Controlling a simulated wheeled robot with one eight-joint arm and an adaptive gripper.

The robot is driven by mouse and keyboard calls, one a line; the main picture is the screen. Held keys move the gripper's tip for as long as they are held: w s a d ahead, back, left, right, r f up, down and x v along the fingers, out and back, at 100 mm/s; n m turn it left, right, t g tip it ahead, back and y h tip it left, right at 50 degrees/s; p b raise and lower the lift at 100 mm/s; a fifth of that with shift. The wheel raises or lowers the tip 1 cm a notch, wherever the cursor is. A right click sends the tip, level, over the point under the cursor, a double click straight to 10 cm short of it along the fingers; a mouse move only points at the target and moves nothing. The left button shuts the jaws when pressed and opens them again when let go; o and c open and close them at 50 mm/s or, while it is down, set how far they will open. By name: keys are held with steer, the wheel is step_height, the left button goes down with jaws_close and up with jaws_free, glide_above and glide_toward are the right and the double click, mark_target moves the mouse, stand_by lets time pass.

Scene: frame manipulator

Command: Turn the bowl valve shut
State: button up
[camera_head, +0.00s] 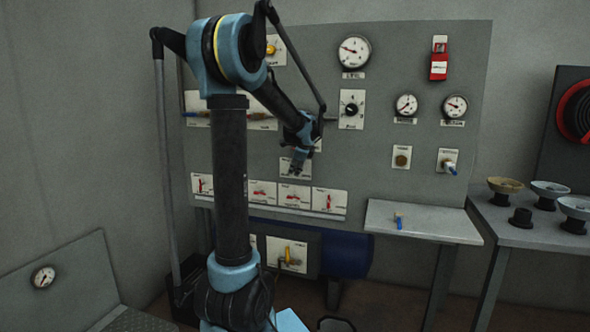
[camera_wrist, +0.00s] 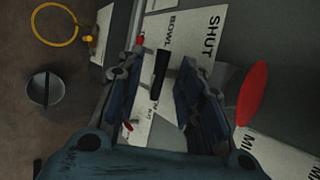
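A white plate printed BOWL and SHUT (camera_wrist: 200,35) shows in the wrist view, turned on its side. A short dark handle (camera_wrist: 160,72) stands in front of it. My gripper (camera_wrist: 166,85) is open, with one finger on each side of this handle; I cannot tell whether either finger touches it. In the head view my gripper (camera_head: 299,160) hangs in front of the panel at a white plate (camera_head: 295,168) in the middle, above the lower row of plates. The gripper partly covers the plate, and the handle cannot be made out there.
A red handle (camera_wrist: 252,95) is close beside one finger in the wrist view. In the head view a row of plates with red levers (camera_head: 262,193) runs below. Gauges (camera_head: 354,51) are above. A shelf (camera_head: 425,220) holds a small blue-handled part (camera_head: 398,222).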

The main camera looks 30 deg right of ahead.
jaws_close()
steer(key=shift+w, duration=0.15)
stand_by(0.4)
steer(key=w+n+g+h, duration=0.1)
steer(key=g+h, duration=0.2)
steer(key=a+f+n+g+h, duration=0.1)
steer(key=n+g+h, duration=0.1)
steer(key=g+h, duration=0.2)
steer(key=w+a+n+g+h, duration=0.1)
steer(key=n+g+h, duration=0.1)
steer(key=g+h, duration=0.2)
steer(key=shift+w+a+f, duration=0.1)
steer(key=shift+w+f, duration=0.05)
steer(key=shift+w, duration=0.15)
stand_by(0.5)
steer(key=shift+n+g, duration=0.3)
